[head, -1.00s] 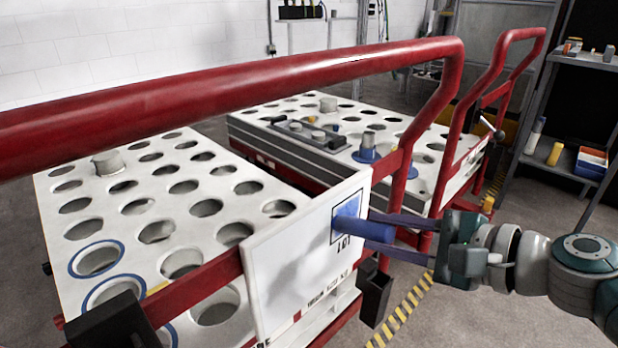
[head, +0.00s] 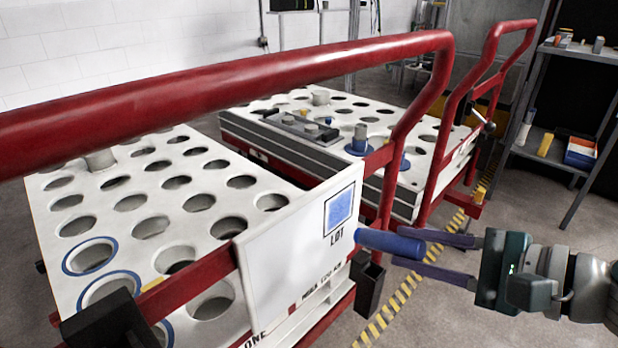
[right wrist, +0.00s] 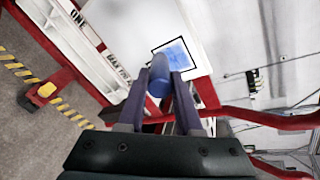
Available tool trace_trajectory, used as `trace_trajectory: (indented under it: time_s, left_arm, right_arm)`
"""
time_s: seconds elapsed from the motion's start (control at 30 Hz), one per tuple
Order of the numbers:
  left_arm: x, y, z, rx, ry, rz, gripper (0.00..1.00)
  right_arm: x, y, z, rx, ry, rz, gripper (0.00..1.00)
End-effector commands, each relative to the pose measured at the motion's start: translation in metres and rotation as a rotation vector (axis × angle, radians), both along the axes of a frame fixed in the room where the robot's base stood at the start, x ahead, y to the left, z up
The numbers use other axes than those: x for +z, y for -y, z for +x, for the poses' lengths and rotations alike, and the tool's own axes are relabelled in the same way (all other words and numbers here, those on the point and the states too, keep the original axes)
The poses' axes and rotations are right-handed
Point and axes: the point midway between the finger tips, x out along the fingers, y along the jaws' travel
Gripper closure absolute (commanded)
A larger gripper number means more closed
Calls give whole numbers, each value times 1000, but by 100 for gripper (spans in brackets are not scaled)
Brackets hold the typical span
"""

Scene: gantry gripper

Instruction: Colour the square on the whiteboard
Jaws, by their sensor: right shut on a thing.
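The whiteboard (head: 285,255) hangs on the red frame of the near cart. Its outlined square (head: 339,208) is filled with blue almost to the outline, with a narrow pale margin, above the letters "LOT". The square also shows in the right wrist view (right wrist: 175,57). My right gripper (head: 424,252) is shut on a blue marker (head: 390,243), whose tip points left at the board. In the head view the tip is below and right of the square, apparently off the board. The marker also shows in the right wrist view (right wrist: 159,75). My left gripper is not in view.
The red handle rail (head: 230,82) of the near cart crosses above the board. A black holder (head: 369,285) hangs beside the board. A second cart (head: 290,150) stands behind, and a shelf (head: 560,150) is at the right. Floor is free at the lower right.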

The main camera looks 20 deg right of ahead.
Motion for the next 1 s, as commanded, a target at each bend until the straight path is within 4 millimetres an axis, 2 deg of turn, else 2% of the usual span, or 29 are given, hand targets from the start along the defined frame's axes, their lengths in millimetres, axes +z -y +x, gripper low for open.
trace_trajectory:
  time_s: [0.37,0.7,1.0]
  left_arm:
    - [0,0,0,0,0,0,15]
    - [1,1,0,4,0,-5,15]
    - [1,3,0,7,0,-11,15]
  right_arm:
    - [0,1,-3,0,0,-1,100]
    - [0,11,-28,1,0,-2,100]
    - [0,12,-28,1,1,-1,100]
